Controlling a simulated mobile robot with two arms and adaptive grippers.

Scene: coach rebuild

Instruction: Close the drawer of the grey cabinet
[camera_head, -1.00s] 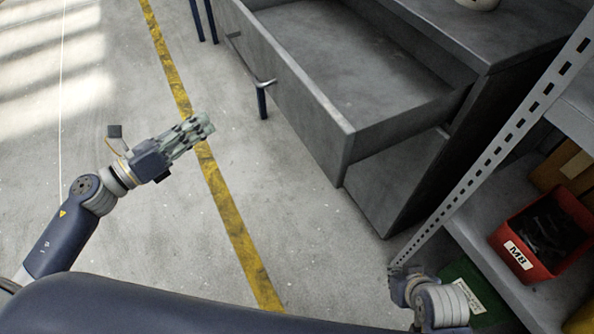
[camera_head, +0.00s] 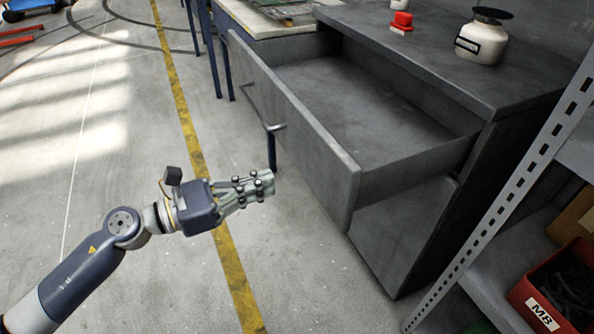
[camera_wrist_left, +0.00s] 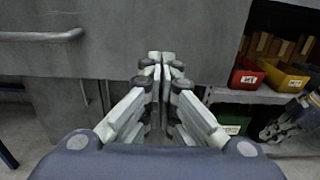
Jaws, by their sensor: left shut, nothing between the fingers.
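The grey cabinet (camera_head: 415,225) stands at the right in the head view. Its top drawer is pulled well out and looks empty; the drawer front (camera_head: 300,130) faces left and has a bar handle (camera_head: 266,112). My left gripper (camera_head: 268,184) is shut and empty, in front of the drawer front and apart from it in the head view. In the left wrist view my left gripper (camera_wrist_left: 160,58) points at the lower part of the drawer front (camera_wrist_left: 205,40), with the handle (camera_wrist_left: 40,36) to the left. My right gripper (camera_wrist_left: 285,125) shows small at the right of the left wrist view.
A white jar (camera_head: 482,40) and a red-capped item (camera_head: 401,22) stand on the cabinet top. A metal shelf with a red M8 bin (camera_head: 555,290) is at the right. The floor left of the drawer, with a yellow line (camera_head: 190,130), is clear.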

